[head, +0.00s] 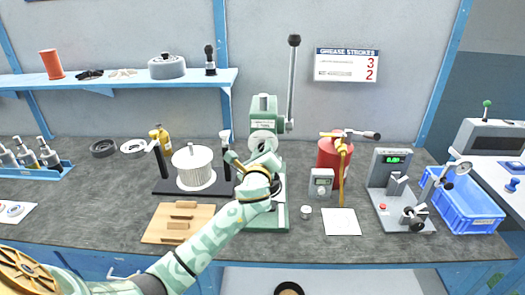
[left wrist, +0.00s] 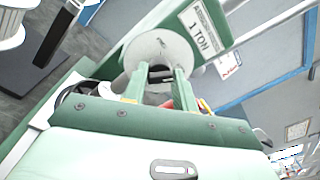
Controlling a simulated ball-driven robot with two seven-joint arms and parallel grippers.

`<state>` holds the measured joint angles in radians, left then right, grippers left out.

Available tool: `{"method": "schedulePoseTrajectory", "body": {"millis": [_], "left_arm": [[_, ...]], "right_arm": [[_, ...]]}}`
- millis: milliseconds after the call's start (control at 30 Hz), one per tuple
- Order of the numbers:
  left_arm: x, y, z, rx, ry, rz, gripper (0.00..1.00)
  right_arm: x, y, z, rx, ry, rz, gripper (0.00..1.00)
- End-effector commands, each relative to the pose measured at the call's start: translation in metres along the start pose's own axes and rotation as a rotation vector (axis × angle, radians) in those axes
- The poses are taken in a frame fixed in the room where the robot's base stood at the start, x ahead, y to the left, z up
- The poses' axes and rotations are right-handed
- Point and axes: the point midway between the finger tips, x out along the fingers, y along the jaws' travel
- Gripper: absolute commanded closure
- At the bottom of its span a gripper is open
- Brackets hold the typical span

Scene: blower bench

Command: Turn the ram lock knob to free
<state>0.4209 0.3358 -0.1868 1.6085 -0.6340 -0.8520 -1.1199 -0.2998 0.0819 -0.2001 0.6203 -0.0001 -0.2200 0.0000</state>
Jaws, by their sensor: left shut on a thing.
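The green arbor press (head: 264,104) stands at the middle of the bench, with its long black-knobbed lever (head: 292,80) upright. My left gripper (head: 263,153) is at the front of the press head, below its round grey hub. In the left wrist view my left gripper (left wrist: 158,85) has its green fingers on either side of a small dark part, apparently the ram lock knob (left wrist: 160,74), in front of the grey hub (left wrist: 158,48). It is shut on this part, which is mostly hidden by the fingers, so its turn position cannot be told. My right gripper is not in view.
A white ribbed cylinder (head: 194,167) on a black stand is left of the press. A wooden board (head: 178,222) lies in front of it. A red canister (head: 328,156), a grey meter (head: 321,183) and a small metal cup (head: 306,212) are on the right.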

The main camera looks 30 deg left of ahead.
Motion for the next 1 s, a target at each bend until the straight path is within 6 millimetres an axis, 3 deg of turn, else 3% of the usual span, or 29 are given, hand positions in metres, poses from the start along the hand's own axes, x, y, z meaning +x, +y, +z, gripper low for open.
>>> {"method": "schedulePoseTrajectory", "body": {"millis": [1000], "left_arm": [[-0.001,0.004,-0.007,-0.956,-0.050,-0.015,0.95]], "right_arm": [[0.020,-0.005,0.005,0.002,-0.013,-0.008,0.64]]}}
